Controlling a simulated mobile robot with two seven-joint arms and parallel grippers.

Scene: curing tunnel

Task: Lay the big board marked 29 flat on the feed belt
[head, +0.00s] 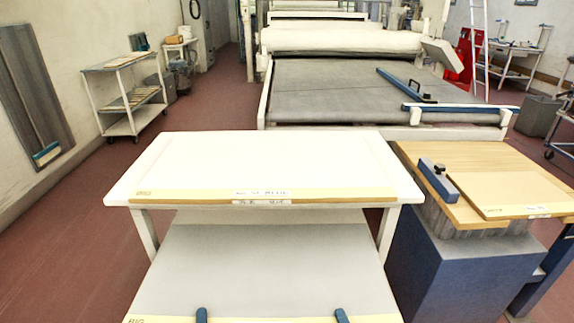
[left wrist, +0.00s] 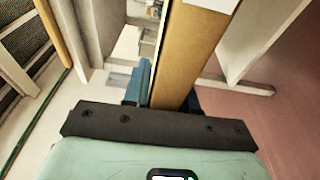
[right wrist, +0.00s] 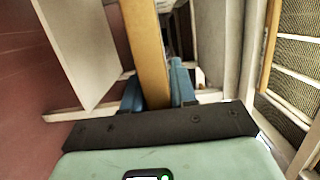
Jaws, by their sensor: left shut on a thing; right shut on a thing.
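A big board (head: 265,260) with a pale grey face fills the bottom of the head view. Its near edge has a yellow strip lettered "BIG"; I cannot read a 29 on it. My left gripper (head: 201,315) and my right gripper (head: 341,315) are shut on that near edge, side by side. The board's brown edge runs between the blue fingers in the left wrist view (left wrist: 183,60) and the right wrist view (right wrist: 148,60). The feed belt (head: 330,88) is a wide grey surface at the back, beyond a white table.
The white table (head: 135,192) bears another pale board (head: 260,165) with a yellow "BIG" strip. At right, a wood-topped stand (head: 430,153) holds a smaller board (head: 520,190) and a blue bar (head: 437,180). Blue bars (head: 402,84) (head: 460,107) lie at the belt's right. A cart (head: 125,90) stands left.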

